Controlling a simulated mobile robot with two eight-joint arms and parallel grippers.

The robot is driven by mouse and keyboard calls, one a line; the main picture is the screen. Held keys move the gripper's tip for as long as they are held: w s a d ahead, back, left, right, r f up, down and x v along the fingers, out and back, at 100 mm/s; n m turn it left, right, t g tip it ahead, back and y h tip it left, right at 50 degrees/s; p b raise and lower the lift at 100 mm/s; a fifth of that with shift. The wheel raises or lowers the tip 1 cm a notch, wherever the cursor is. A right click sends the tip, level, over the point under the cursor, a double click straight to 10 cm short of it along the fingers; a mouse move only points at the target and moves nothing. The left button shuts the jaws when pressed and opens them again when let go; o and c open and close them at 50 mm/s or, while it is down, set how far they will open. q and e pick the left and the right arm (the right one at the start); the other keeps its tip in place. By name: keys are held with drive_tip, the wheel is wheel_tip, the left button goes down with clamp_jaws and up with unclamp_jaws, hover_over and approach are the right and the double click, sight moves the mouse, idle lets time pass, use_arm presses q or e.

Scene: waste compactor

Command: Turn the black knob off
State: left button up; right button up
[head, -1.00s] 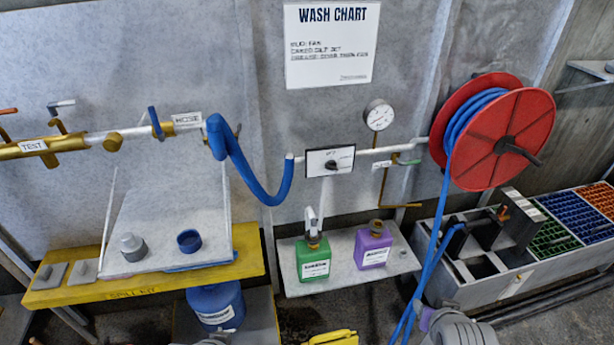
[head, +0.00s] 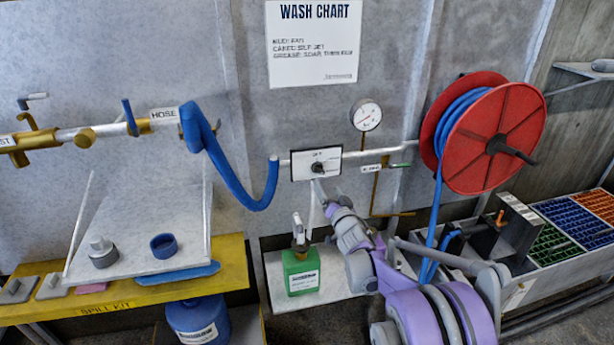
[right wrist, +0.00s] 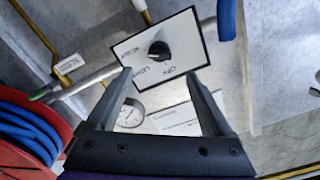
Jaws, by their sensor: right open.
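The black knob (head: 318,168) sits on a white plate with a dark border (head: 299,172), set in the grey pipe on the back wall. In the right wrist view the knob (right wrist: 159,51) shows large. Printed words ring it, one reading OFF, but I cannot tell surely where it points. My right gripper (head: 319,185) is just below and in front of the plate. In the right wrist view its two fingers (right wrist: 158,73) are spread and empty. The knob appears just beyond the gap between the fingertips, apparently not touched. My left gripper is not in view.
A pressure gauge (head: 366,115) and a green-handled valve (head: 399,165) are right of the plate. A blue hose (head: 232,180) hangs to its left. A red hose reel (head: 500,140) stands right. A green bottle (head: 301,272) is on the shelf below, beside my right arm.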

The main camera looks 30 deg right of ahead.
sight(320, 172)
drive_tip(key=x, duration=0.9)
drive_tip(key=shift+w+d+p, duration=0.1)
drive_tip(key=shift+w+p, duration=0.05)
drive_tip(key=shift+p, duration=0.2)
drive_tip(key=shift+c, duration=0.2)
clamp_jaws()
